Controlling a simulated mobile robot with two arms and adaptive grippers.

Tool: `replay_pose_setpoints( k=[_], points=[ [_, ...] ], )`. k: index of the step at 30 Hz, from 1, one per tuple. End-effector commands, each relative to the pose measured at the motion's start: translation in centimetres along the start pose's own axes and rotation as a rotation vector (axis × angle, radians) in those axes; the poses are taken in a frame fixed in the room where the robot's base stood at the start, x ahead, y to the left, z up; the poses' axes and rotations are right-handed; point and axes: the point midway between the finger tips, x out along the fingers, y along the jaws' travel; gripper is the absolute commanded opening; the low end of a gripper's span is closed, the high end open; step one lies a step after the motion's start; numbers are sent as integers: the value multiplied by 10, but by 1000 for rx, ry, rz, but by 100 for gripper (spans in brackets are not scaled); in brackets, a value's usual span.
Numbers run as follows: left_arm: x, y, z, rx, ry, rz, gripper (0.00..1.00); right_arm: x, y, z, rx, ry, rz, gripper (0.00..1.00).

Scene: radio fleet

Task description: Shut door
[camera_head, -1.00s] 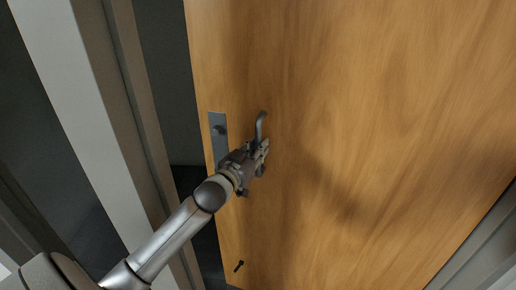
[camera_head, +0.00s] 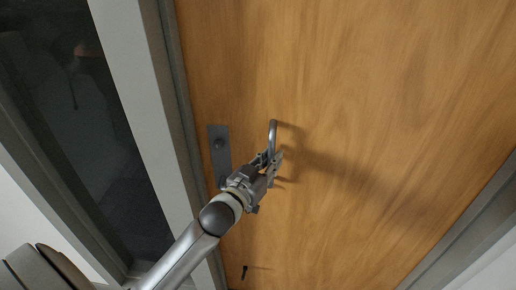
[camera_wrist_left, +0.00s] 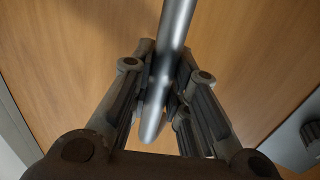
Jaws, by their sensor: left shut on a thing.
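The wooden door (camera_head: 370,90) fills most of the head view, its left edge close against the grey frame (camera_head: 140,100); I cannot tell whether it is latched. A grey metal handle (camera_head: 272,132) stands out from the door, beside a dark plate (camera_head: 219,150) with a round knob. My left gripper (camera_head: 274,160) is shut on the handle. In the left wrist view, the handle (camera_wrist_left: 175,30) runs between the two fingers (camera_wrist_left: 160,95), with the wood behind it. My right gripper is not in view.
A dark glass panel (camera_head: 100,130) lies left of the frame. A small dark fitting (camera_head: 245,272) is low on the door. A grey frame strip (camera_head: 460,235) runs along the lower right.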

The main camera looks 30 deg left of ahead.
Motion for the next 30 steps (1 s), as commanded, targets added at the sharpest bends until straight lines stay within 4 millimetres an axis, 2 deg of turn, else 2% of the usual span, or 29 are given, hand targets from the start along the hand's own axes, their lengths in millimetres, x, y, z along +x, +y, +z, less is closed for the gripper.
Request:
replay_pose_setpoints(
  k=[1, 4, 9, 13, 14, 19, 25, 30],
  points=[
    [-4, 9, 1, -2, -3, 12, 0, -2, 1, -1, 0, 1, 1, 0],
    [-6, 16, 2, -1, -4, 21, 0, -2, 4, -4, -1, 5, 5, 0],
    [-6, 18, 4, -2, -7, 23, 0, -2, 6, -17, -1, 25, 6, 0],
    [-6, 18, 4, -4, -7, 23, 0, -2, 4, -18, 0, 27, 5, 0],
    [-6, 18, 4, -4, -7, 23, 18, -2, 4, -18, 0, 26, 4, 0],
    [-6, 17, 3, -4, -5, 23, 39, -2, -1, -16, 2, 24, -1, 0],
    [-5, 16, 0, -2, 0, 21, 39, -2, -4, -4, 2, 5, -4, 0],
    [-5, 15, 0, -1, 2, 20, 39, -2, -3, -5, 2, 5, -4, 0]
  ],
)
